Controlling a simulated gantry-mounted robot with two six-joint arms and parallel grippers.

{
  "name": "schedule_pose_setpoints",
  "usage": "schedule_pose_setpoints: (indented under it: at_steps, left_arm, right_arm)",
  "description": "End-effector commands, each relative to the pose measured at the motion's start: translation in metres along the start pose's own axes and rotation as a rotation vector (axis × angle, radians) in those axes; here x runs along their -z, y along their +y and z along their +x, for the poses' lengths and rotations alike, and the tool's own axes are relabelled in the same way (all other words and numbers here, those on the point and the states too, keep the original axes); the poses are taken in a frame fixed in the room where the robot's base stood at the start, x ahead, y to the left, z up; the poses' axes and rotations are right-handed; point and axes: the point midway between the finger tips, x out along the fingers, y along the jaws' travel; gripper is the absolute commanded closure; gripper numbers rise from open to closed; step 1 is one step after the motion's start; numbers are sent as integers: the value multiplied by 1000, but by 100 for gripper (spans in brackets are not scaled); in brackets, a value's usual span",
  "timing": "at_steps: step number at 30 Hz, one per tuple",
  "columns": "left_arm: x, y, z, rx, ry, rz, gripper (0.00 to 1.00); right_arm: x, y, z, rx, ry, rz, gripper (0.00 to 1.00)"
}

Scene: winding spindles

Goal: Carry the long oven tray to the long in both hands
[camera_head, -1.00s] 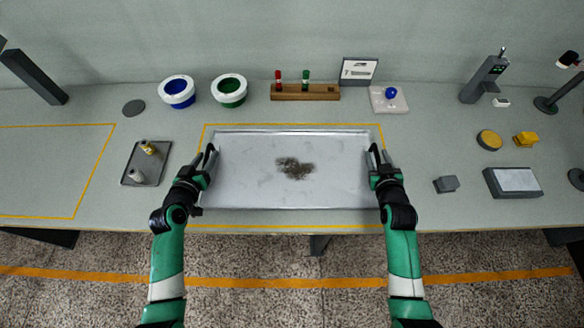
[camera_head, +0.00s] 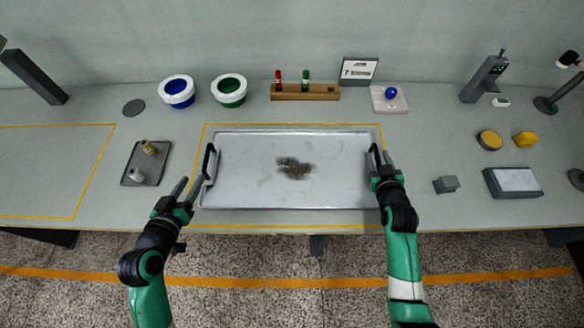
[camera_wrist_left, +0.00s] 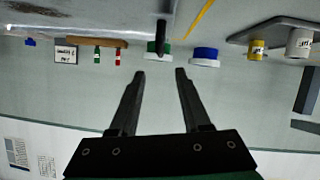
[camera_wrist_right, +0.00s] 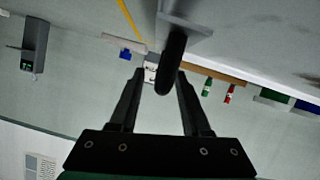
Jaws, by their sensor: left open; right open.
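The long oven tray (camera_head: 250,190) lies flat inside the yellow outline in the head view, with a dark brown stain at its middle. It has a black upright handle at its left end (camera_head: 209,162) and another at its right end (camera_head: 374,157). My left gripper (camera_head: 182,187) is open and empty, off the tray's left edge and apart from the left handle. My right gripper (camera_head: 382,163) is open at the right handle. In the right wrist view the handle (camera_wrist_right: 173,62) stands between or just in front of the open fingers; the exact depth is unclear.
A small dark tray (camera_head: 133,178) with two little containers lies left of the long tray. A grey block (camera_head: 446,184) and a grey-topped box (camera_head: 513,182) lie to the right. Bowls and a wooden rack (camera_head: 305,92) stand behind. The yellow-outlined area at far left is empty.

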Motion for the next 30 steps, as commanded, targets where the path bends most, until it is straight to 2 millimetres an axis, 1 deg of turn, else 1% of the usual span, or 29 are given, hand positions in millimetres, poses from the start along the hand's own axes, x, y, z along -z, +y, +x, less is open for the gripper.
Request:
schedule_pose_setpoints:
  at_steps: [5, 15, 18, 21, 24, 30]
  left_arm:
    - [0, 0, 0, 0, 0, 0, 53]
    - [0, 0, 0, 0, 0, 0, 53]
    - [0, 0, 0, 0, 1, 0, 53]
    - [0, 0, 0, 0, 0, 0, 53]
    - [0, 0, 0, 0, 1, 0, 53]
    - [0, 0, 0, 0, 1, 0, 53]
  right_arm:
    - [-1, 0, -22, 0, 1, 0, 53]
    - [-2, 0, -88, 0, 0, 0, 53]
    - [-1, 0, -102, 0, -1, 0, 53]
    - [-1, 0, -111, 0, -1, 0, 53]
    - [-1, 0, -115, 0, -1, 0, 53]
    - [-1, 0, -115, 0, -1, 0, 53]
